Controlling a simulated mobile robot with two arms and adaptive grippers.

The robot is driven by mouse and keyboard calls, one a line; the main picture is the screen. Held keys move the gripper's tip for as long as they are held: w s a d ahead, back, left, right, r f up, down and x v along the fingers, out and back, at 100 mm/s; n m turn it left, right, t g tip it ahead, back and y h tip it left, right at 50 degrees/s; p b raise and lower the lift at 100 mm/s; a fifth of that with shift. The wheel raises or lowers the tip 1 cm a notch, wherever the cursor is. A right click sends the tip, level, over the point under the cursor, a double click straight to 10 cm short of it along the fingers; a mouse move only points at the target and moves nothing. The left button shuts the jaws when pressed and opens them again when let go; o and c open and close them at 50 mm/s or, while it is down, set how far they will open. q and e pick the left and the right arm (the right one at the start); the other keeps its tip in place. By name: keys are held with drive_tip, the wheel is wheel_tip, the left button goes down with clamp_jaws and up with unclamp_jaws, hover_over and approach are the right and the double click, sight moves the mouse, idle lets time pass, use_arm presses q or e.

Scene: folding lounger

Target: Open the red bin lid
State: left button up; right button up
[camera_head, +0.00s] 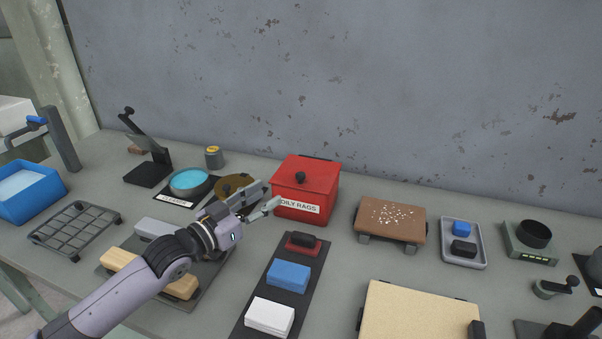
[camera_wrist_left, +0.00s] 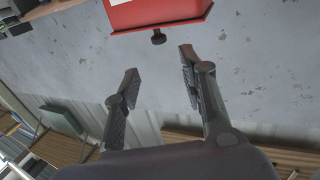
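The red bin (camera_head: 300,204) stands on the table near the back wall, with a white "OILY RAGS" label on its front. Its red lid (camera_head: 318,172) is down and has a black knob (camera_head: 300,177) on top. My left gripper (camera_head: 272,195) is at the bin's front left, open and empty. In the left wrist view the two fingers (camera_wrist_left: 158,65) are spread apart, with the red bin (camera_wrist_left: 165,12) and its knob (camera_wrist_left: 157,37) beyond them, upside down. I cannot tell whether a finger touches the bin. My right gripper is not in view.
A brown round dish (camera_head: 232,183) and a blue-topped pan (camera_head: 188,181) lie left of the bin. A dark tray (camera_head: 262,315) with blocks is in front. A brown board (camera_head: 391,219) stands to the right. The wall (camera_head: 380,80) is close behind.

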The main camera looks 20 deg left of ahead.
sight(297, 176)
use_arm(q)
drive_tip(key=p+x, duration=0.1)
drive_tip(key=x, duration=1.1)
drive_tip(key=shift+w+d, duration=0.2)
drive_tip(key=shift+w, duration=0.15)
clamp_jaws()
